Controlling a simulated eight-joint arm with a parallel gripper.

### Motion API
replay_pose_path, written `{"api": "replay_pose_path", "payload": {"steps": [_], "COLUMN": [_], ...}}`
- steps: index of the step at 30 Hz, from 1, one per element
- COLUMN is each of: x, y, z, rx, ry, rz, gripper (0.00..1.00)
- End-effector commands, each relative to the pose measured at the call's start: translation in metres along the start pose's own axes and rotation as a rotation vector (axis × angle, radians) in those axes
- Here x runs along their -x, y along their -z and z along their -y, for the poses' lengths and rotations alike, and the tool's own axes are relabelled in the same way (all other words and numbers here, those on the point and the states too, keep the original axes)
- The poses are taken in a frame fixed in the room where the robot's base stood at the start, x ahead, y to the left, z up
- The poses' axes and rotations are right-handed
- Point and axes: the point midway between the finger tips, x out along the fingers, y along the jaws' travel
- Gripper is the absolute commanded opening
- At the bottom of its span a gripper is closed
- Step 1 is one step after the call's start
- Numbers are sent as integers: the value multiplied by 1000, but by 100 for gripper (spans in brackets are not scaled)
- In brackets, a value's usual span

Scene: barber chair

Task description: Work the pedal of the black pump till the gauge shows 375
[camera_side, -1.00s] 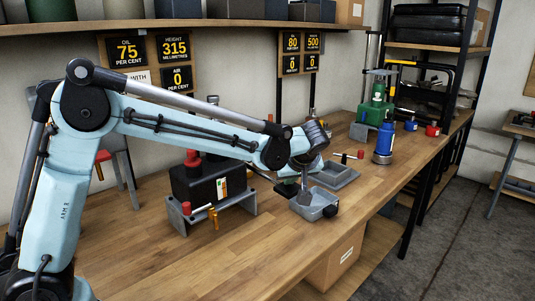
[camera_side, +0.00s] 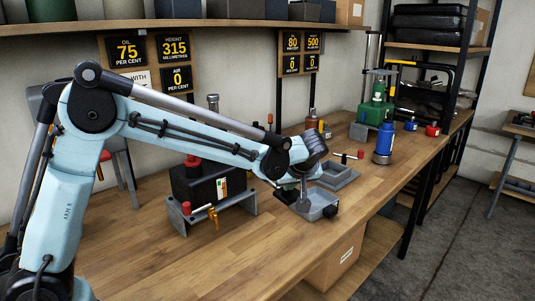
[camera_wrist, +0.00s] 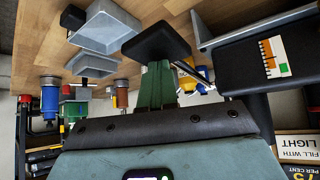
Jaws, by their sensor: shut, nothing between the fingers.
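The black pump (camera_side: 203,184) stands on the bench in a grey bracket; its labelled black body (camera_wrist: 268,62) shows at the right of the wrist view. Its black pedal pad (camera_wrist: 157,40) lies at my fingertips in the wrist view. In the side view the pedal (camera_side: 287,195) is a small dark patch beside my gripper, partly hidden. My gripper (camera_wrist: 156,72) is shut and empty; its tips appear to touch the pad, though the exact contact is hidden. The gauge board reads height 315 millimetres (camera_side: 174,47).
A grey tray (camera_side: 318,205) sits right by my gripper, with a second grey tray (camera_side: 337,176) behind. A blue bottle jack (camera_side: 384,144) and a green press (camera_side: 377,107) stand farther right. The front left of the bench is clear.

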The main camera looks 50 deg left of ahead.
Motion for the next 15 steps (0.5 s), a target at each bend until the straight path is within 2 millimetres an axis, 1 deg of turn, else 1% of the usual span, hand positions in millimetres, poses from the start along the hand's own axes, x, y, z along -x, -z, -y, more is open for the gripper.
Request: {"api": "replay_pose_path", "payload": {"steps": [3, 8, 11, 15], "x": [-14, -27, -24, -10], "y": [-8, -17, -15, -6], "z": [2, 3, 3, 2], "rx": [1, 1, 1, 1], "ry": [2, 2, 2, 2], "rz": [-1, -1, -1, -1], "gripper": [0, 0, 0, 0]}}
